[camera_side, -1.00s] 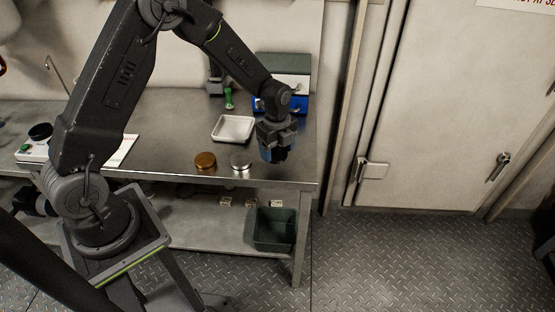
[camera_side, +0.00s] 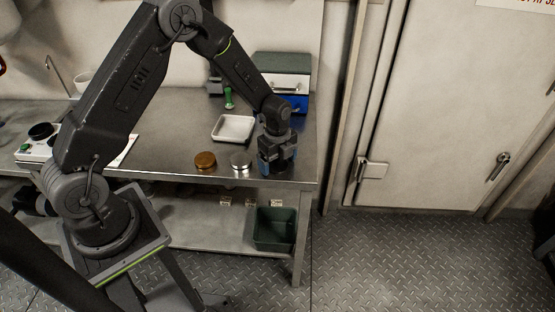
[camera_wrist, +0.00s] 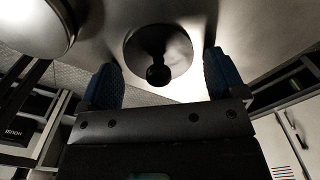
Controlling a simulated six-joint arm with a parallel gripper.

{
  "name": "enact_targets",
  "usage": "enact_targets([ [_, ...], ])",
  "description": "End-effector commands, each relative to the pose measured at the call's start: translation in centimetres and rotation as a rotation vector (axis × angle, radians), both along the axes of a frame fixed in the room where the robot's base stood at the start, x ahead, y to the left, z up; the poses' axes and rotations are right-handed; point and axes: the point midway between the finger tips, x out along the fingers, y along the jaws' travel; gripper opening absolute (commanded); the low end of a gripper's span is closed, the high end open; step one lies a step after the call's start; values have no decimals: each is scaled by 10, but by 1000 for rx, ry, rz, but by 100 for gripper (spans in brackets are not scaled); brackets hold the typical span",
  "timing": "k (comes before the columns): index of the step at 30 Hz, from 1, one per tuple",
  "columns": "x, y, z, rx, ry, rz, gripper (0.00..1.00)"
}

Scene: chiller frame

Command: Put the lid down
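A round dark lid with a black knob (camera_wrist: 158,50) shows in the wrist view, on the metal bench between my fingers. My gripper (camera_wrist: 161,62) has its two blue fingers spread wide, one on each side of the lid, with a visible gap to each. In the side view my gripper (camera_side: 278,168) points down, low over the front right of the bench. The lid is hidden behind the gripper there. A silver round tin (camera_side: 241,160) stands just left of my gripper.
A copper-coloured round tin (camera_side: 205,160) stands left of the silver one. A white tray (camera_side: 233,128) lies behind them, with a green-handled item (camera_side: 229,98) and a blue and white box (camera_side: 284,88) farther back.

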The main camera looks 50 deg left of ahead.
Motion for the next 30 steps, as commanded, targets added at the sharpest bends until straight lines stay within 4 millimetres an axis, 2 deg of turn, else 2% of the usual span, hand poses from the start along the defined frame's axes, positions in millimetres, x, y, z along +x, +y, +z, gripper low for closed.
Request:
enact_targets([
  [11, 0, 0, 6, 0, -2, 0, 94],
  [14, 1, 0, 19, 1, -3, 0, 94],
  [24, 1, 0, 89, 1, -4, 0, 94],
  [30, 0, 0, 116, 0, -3, 0, 94],
])
